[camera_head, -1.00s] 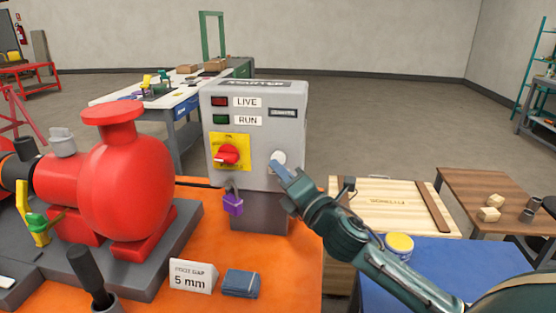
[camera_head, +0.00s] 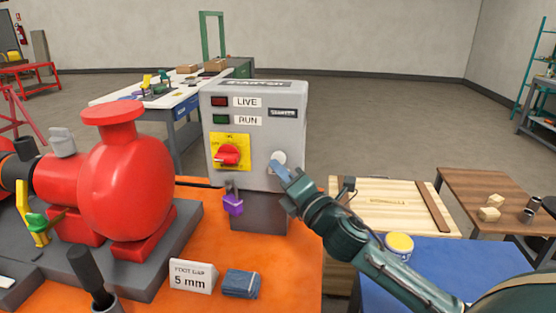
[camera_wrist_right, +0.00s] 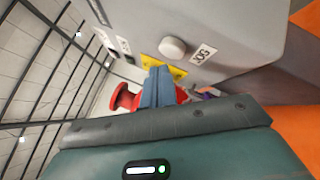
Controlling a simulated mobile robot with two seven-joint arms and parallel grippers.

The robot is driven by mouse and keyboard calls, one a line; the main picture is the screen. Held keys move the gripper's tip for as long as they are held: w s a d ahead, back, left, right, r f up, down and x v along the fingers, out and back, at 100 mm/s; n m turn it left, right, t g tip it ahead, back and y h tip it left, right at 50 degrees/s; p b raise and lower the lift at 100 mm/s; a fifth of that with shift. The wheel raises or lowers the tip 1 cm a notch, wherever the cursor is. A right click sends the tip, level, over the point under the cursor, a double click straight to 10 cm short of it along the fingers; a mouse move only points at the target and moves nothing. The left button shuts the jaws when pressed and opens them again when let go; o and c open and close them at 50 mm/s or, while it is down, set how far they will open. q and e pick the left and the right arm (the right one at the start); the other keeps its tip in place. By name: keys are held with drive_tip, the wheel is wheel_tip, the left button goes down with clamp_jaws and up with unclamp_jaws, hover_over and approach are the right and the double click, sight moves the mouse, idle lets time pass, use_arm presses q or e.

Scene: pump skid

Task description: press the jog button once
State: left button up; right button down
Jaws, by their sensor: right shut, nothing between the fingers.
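The jog button is a round white button (camera_head: 279,157) on the lower right of the grey starter box (camera_head: 290,101). It also shows in the right wrist view (camera_wrist_right: 172,47), with a JOG label (camera_wrist_right: 203,54) beside it. My right gripper (camera_head: 276,167) is shut and empty, its blue fingertips just below the button in the head view. In the wrist view the fingertips (camera_wrist_right: 157,72) are close to the button, with a small gap in the picture; contact cannot be told for sure. My left gripper is not in view.
A red rotary switch (camera_head: 228,155) on a yellow plate and a purple padlock (camera_head: 233,204) are left of the button. The red pump (camera_head: 125,185) stands further left.

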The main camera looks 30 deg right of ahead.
drive_tip(key=shift+w+d, duration=0.1)
drive_tip(key=shift+w+d, duration=0.15)
drive_tip(key=shift+w, duration=0.1)
idle(0.3)
drive_tip(key=shift+w+d, duration=0.3)
drive_tip(key=shift+w, duration=0.05)
idle(0.7)
drive_tip(key=shift+s+a, duration=0.1)
drive_tip(key=shift+s+a+p, duration=0.3)
drive_tip(key=shift+s+a, duration=0.15)
drive_tip(key=shift+s, duration=0.15)
drive_tip(key=shift+s+a, duration=0.75)
drive_tip(key=shift+s, duration=0.25)
drive_tip(key=shift+s+a, duration=0.75)
drive_tip(key=shift+s, duration=0.25)
